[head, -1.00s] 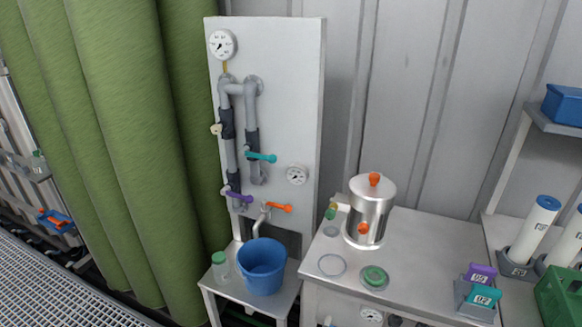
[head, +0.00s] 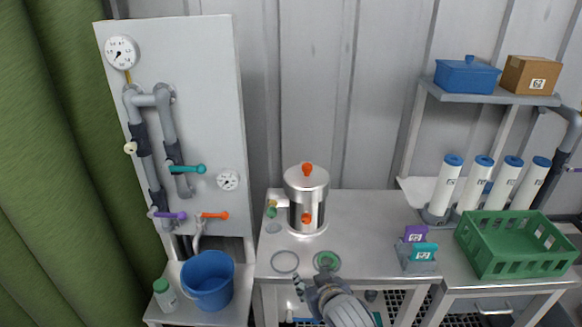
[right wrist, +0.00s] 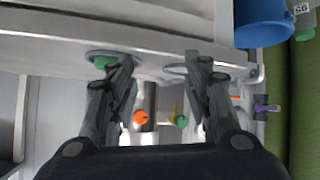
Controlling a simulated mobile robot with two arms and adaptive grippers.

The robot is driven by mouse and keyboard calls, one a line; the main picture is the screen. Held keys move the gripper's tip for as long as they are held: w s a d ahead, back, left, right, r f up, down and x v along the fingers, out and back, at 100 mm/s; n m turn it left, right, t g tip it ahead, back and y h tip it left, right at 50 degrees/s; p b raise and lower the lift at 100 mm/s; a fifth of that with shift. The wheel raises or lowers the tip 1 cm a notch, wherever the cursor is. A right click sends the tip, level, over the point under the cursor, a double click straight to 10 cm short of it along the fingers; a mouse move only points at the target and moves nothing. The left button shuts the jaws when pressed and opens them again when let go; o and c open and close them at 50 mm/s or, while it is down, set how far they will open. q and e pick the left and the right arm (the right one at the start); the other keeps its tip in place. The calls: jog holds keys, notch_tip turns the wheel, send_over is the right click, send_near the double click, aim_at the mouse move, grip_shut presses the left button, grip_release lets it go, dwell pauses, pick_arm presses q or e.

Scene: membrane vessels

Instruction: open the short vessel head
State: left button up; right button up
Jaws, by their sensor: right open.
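The short metal vessel (head: 305,205) stands upright on the bench in the head view, its lid (head: 306,177) on with an orange knob on top. A second orange knob is low on its front. In the right wrist view the vessel (right wrist: 150,100) shows partly between the fingers, an orange knob (right wrist: 140,117) below them. My right gripper (head: 315,284) is at the bench's front edge, in front of the vessel and apart from it. In the right wrist view its fingers (right wrist: 161,62) are spread with nothing between them. My left gripper is out of view.
A green-centred ring (head: 327,261) and a thin clear ring (head: 285,262) lie near the bench front. A blue bucket (head: 208,281) stands lower left.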

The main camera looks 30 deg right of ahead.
jog(key=w+d+r+m+t+h, duration=0.1)
jog(key=w+d+r+t+h, duration=0.2)
jog(key=w+r, duration=0.4)
jog(key=m+t, duration=0.2)
jog(key=t, duration=0.1)
send_near(308, 170)
jog(key=w, duration=0.1)
jog(key=p+x, duration=0.2)
jog(key=x, duration=0.8)
jog(key=shift+w+d, duration=0.2)
jog(key=shift+d, duration=0.1)
grip_shut()
